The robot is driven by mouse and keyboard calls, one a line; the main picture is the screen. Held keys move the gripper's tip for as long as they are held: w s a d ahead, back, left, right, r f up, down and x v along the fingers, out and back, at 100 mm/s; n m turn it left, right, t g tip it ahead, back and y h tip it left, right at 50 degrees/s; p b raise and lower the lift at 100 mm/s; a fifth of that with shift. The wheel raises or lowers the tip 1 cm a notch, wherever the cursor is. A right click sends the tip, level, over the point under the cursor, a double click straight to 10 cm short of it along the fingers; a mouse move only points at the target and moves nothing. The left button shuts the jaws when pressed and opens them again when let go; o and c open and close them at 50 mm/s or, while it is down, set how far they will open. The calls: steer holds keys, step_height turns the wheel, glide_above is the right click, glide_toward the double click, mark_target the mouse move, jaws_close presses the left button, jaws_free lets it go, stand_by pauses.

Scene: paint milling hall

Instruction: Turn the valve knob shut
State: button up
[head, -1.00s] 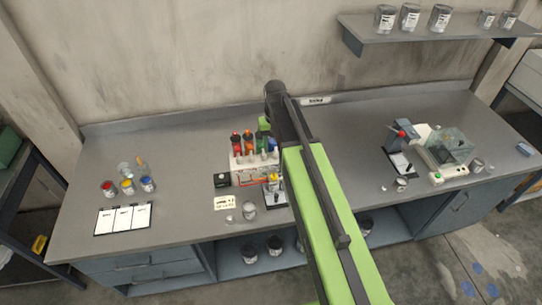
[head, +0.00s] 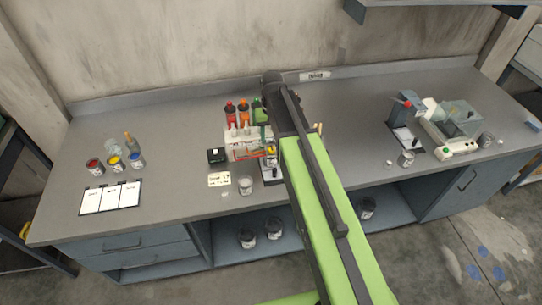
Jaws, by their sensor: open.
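A small yellow knob-like part (head: 271,150) shows at the right end of the bottle rack, close beside my arm. A red knob-like part (head: 407,103) tops a grey bench device (head: 402,118) on the right. I cannot tell which of them, if either, is the valve knob. My green and black arm reaches up across the middle of the head view and covers part of the bench. My gripper does not show; the arm hides what lies behind it.
A white rack (head: 240,136) stands before a red bottle (head: 229,107) and an orange bottle (head: 243,105). Paint cups, a chart (head: 110,197) and glassware stand on the left. A clear-covered machine (head: 459,123) stands right. Bench right of my arm is mostly clear.

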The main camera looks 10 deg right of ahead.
mark_target(272, 148)
step_height(272, 148, down, 6)
steer(key=b, duration=0.4)
steer(key=shift+r, duration=0.2)
steer(key=shift+r, duration=0.15)
jaws_close()
